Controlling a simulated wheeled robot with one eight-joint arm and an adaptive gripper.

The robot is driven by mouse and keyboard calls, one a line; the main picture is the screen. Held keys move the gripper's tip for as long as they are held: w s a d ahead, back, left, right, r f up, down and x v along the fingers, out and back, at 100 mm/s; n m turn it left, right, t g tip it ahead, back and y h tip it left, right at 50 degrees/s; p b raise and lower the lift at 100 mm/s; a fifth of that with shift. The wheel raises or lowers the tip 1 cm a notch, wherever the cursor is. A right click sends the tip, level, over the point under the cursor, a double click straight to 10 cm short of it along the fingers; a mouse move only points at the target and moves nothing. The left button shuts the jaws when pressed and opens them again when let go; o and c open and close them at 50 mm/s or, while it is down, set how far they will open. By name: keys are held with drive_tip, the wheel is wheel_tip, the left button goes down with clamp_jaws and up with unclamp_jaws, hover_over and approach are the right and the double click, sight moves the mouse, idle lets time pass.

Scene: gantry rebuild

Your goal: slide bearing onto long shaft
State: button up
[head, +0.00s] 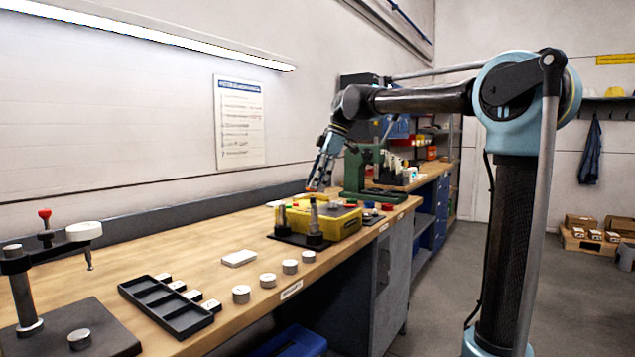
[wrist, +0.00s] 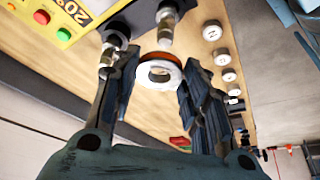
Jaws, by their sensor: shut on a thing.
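My gripper (wrist: 160,85) is shut on a ring-shaped bearing (wrist: 158,73), pale with an orange-brown band, held between the fingertips. In the head view my gripper (head: 318,184) is above the bench, behind the yellow box; the bearing is too small to make out there. Two upright metal shafts with dark bases stand on a dark plate: a nearer, taller-looking one (head: 314,216) and a farther one (head: 282,217). In the wrist view one shaft (wrist: 107,58) is beside the left finger and the other (wrist: 166,22) is beyond the bearing. The bearing appears apart from both.
A yellow box (head: 340,224) with red and green buttons stands beside the shafts. A green press (head: 356,172) is behind it. Several pale round parts (head: 268,280) line the bench's front edge near a black divided tray (head: 170,306). A dark stand (head: 22,300) is at left.

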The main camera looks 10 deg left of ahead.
drive_tip(key=shift+f, duration=2.9)
drive_tip(key=o, duration=1.2)
drive_tip(key=shift+d, duration=0.1)
drive_tip(key=v, duration=1.2)
drive_tip(key=shift+w+d+f, duration=0.1)
drive_tip(key=shift+f, duration=0.05)
